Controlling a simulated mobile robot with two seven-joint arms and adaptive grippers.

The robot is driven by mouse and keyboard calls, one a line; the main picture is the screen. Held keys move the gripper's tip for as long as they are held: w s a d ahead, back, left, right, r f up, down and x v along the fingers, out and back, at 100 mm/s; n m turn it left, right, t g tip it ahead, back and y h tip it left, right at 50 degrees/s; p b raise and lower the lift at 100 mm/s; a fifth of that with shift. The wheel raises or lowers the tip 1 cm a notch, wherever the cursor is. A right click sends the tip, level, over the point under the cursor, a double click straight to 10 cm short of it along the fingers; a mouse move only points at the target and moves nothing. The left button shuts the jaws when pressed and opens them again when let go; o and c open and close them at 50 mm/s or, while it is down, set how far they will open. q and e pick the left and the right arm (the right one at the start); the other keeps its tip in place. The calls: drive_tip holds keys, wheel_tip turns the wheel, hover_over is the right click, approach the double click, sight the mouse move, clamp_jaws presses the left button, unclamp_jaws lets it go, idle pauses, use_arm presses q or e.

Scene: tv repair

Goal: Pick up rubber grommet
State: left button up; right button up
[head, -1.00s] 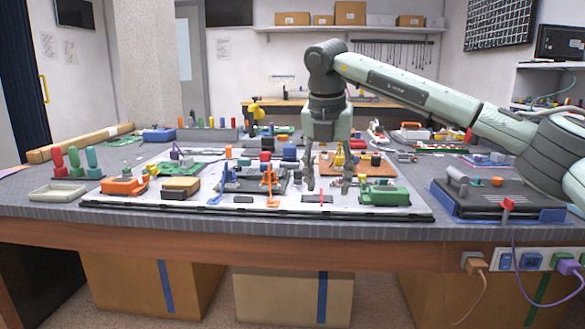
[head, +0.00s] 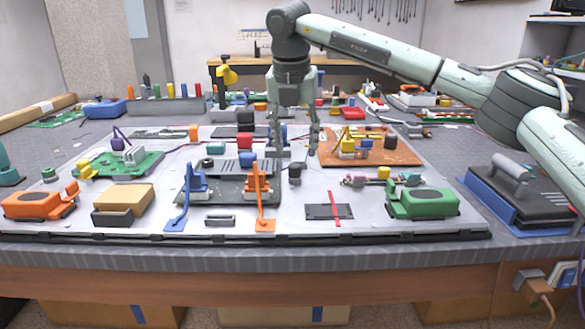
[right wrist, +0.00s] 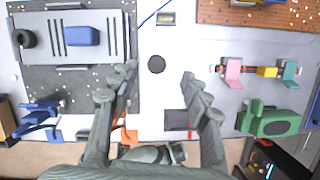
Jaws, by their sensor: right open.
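A small dark round piece, which looks like the rubber grommet (head: 294,173), stands on the white work mat (head: 330,180) near its middle. In the right wrist view the grommet (right wrist: 156,64) is a black disc between and just beyond my fingertips, with bare mat around it. My right gripper (head: 297,153) is open, empty and pointing down over the mat. In the right wrist view both fingers of the right gripper (right wrist: 159,75) are spread wide, one on each side of the grommet, touching nothing. My left gripper is not in view.
A dark board with blue and orange clamps (head: 258,183) stands left of the grommet, and an orange board (head: 385,152) behind right. A green clamp (head: 428,203) and a black panel with a red strip (head: 328,211) lie nearer. Another dark ring (right wrist: 25,39) lies further left.

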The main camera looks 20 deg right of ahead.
sight(294, 165)
drive_tip(key=x, duration=0.5)
drive_tip(key=shift+a+f+p, duration=0.25)
drive_tip(key=shift+f+p, duration=0.05)
drive_tip(key=shift+p, duration=0.05)
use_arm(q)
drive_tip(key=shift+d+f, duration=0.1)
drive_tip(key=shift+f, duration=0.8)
use_arm(e)
drive_tip(key=shift+c, duration=0.2)
clamp_jaws()
drive_tip(key=shift+r, duration=0.15)
